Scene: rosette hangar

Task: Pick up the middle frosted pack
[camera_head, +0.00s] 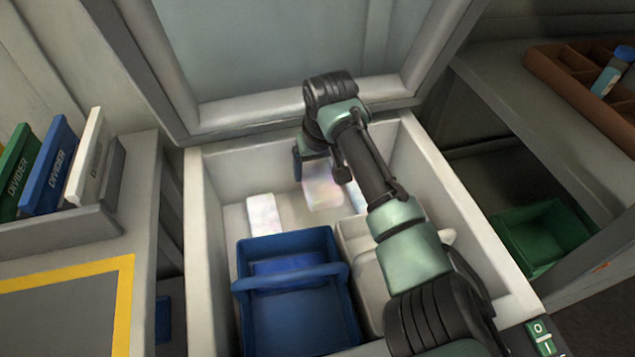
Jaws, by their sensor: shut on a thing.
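My gripper (320,168) reaches down inside the white open chest (204,240), near its back wall. It is shut on the middle frosted pack (323,192), a pale, faintly iridescent block just below it. The arm hides part of the jaws. A second frosted pack (264,214), whitish, lies to the left on the chest floor. A third pale pack (357,197) shows partly at the right, behind my arm. I cannot tell whether the middle pack is clear of the floor.
A blue basket (300,318) with a handle and a pale container (358,248) fill the chest's front. The raised lid stands behind. Dividers (50,165) stand on the left bench. A brown compartment tray (585,85) and a green bin (541,236) are at right.

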